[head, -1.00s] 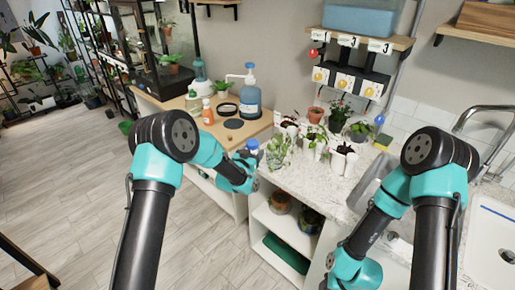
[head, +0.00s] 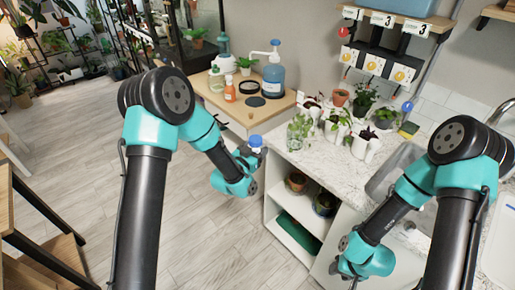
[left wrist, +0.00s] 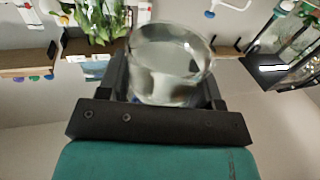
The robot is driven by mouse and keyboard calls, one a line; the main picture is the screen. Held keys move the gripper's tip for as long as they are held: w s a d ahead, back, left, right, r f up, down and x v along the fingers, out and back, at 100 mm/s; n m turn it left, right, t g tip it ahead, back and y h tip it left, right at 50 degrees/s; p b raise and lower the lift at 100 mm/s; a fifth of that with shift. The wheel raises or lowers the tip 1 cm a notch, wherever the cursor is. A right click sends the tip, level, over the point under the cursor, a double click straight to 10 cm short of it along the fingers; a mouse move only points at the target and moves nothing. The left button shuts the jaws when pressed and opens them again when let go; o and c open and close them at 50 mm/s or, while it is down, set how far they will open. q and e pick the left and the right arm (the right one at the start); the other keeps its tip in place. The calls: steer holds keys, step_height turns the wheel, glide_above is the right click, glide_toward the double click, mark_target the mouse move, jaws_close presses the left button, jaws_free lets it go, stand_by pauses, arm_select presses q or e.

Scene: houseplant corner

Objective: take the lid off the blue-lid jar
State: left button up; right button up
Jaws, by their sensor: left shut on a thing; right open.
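The blue-lid jar is held by my left gripper (head: 250,157) in the head view, in the air in front of the counter's left front corner. Its blue lid (head: 256,141) is on top; the gripper hides most of the body. In the left wrist view the jar's clear glass body (left wrist: 170,65) stands between the two dark fingers, looking empty, and the lid is mostly hidden behind the gripper. My right gripper (head: 343,272) is low in front of the counter, apart from the jar, open and with nothing visible in it.
Potted plants (head: 340,125) and a glass jar with greenery (head: 298,132) stand on the marble counter (head: 330,165). A wooden table (head: 225,98) carries a blue pump bottle (head: 272,78) and an orange bottle (head: 230,91). Open shelves (head: 300,210) lie below.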

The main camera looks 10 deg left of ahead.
arm_select(q)
steer(key=o, duration=0.5)
steer(key=shift+c, duration=0.2)
steer(key=c, duration=0.7)
steer(key=s+a+f+n+y, duration=0.1)
steer(key=s+a+f+y, duration=0.1)
steer(key=f, duration=0.5)
steer(key=s+a+f+n+t+y, duration=0.1)
steer(key=a+f+n+y, duration=0.1)
steer(key=f, duration=0.6)
steer(key=s+a+f+n+y, duration=0.2)
steer(key=a+f+y, duration=0.1)
steer(key=a+f, duration=0.3)
steer(key=shift+s+f+t+y, duration=0.3)
steer(key=shift+s+f, duration=0.05)
steer(key=shift+f, duration=0.35)
steer(key=d+r+m+g+h, duration=0.1)
steer(key=d+r+m+h, duration=0.1)
steer(key=d+r+h, duration=0.1)
steer(key=s+d+r+m+g+h, duration=0.1)
steer(key=d+r+m+h, duration=0.2)
steer(key=d, duration=0.5)
steer(key=d+r+m+g+h, duration=0.2)
steer(key=d+r+m+h, duration=0.1)
steer(key=d+h, duration=0.2)
steer(key=shift+s+d+r+h, duration=0.15)
steer(key=shift+d+h, duration=0.05)
steer(key=shift+h, duration=0.1)
